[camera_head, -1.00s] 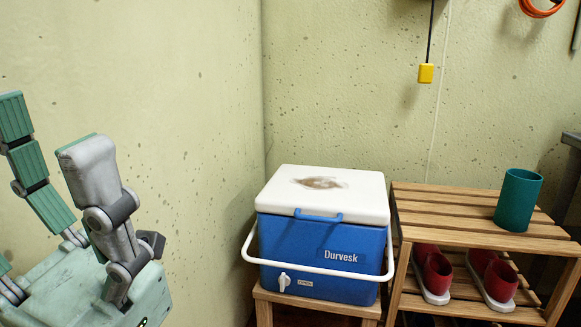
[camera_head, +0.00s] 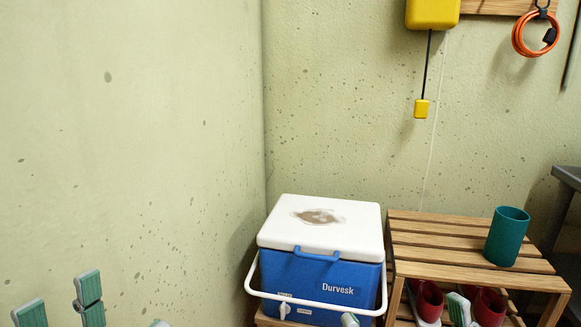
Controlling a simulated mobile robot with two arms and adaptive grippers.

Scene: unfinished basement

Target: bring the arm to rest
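My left gripper (camera_head: 92,304) shows only its green-padded finger ends at the bottom left edge. They stand spread apart with nothing between them. My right gripper (camera_head: 406,314) shows only two green-tipped finger ends at the bottom edge, one before the cooler and one before the shelf. They are wide apart, and nothing is seen held. The palms and arms of both are below the picture.
A blue cooler (camera_head: 308,275) with a stained white lid stands near the corner. Right of it is a slatted wooden rack (camera_head: 430,240) with a teal cup (camera_head: 507,236) on top and red shoes (camera_head: 489,306) below. A yellow box (camera_head: 432,12) and an orange cable (camera_head: 524,45) hang on the wall.

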